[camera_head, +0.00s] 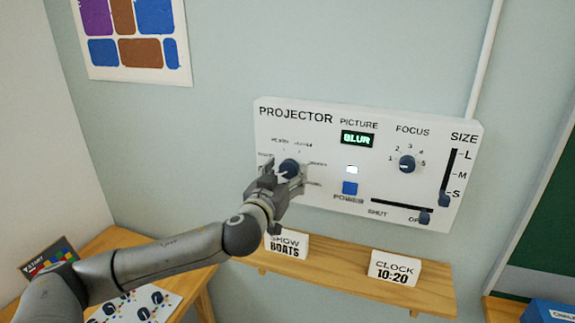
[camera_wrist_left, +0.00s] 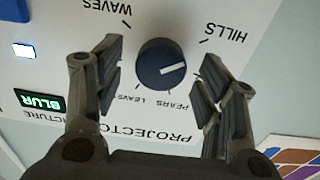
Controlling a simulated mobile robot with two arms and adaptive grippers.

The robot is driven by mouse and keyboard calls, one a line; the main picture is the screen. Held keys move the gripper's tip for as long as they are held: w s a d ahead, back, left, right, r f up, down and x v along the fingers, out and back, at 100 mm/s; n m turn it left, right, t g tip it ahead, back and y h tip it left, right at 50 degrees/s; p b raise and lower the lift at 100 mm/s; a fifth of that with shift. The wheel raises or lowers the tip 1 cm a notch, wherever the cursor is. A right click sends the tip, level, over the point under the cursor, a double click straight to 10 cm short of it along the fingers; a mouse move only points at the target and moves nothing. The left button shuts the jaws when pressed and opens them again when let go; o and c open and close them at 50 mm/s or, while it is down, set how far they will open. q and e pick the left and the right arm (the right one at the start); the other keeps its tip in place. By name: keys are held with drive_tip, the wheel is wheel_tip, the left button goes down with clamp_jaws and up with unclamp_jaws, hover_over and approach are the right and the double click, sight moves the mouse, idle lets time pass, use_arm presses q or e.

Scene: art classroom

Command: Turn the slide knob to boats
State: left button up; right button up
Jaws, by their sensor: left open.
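The slide knob (camera_head: 289,167) is a dark blue round dial at the left of the white projector panel (camera_head: 380,180). My left gripper (camera_head: 283,182) is in front of it and partly covers it. In the left wrist view, which is upside down, the knob (camera_wrist_left: 163,65) sits between the two open fingers, with gaps on both sides. Its white pointer line points right, toward the right-hand finger. The labels WAVES, HILLS, LEAVES and PEARS are readable there; I cannot read a BOATS label on the dial. My right gripper is not in view.
The display (camera_head: 357,139) reads BLUR. The focus knob (camera_head: 407,164), power button (camera_head: 350,188), size slider (camera_head: 444,200) and shutter slider (camera_head: 425,216) share the panel. Below, a wooden shelf (camera_head: 340,272) holds a SHOW BOATS card (camera_head: 287,246) and a CLOCK 10:20 card (camera_head: 395,268).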

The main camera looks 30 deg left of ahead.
use_arm(q)
drive_tip(key=shift+w+a, duration=0.2)
drive_tip(key=shift+w, duration=0.4)
drive_tip(key=shift+w+f, duration=0.1)
drive_tip(key=shift+w, duration=0.05)
drive_tip(key=c, duration=1.1)
drive_tip(key=shift+o, duration=0.2)
drive_tip(key=shift+m, duration=0.3)
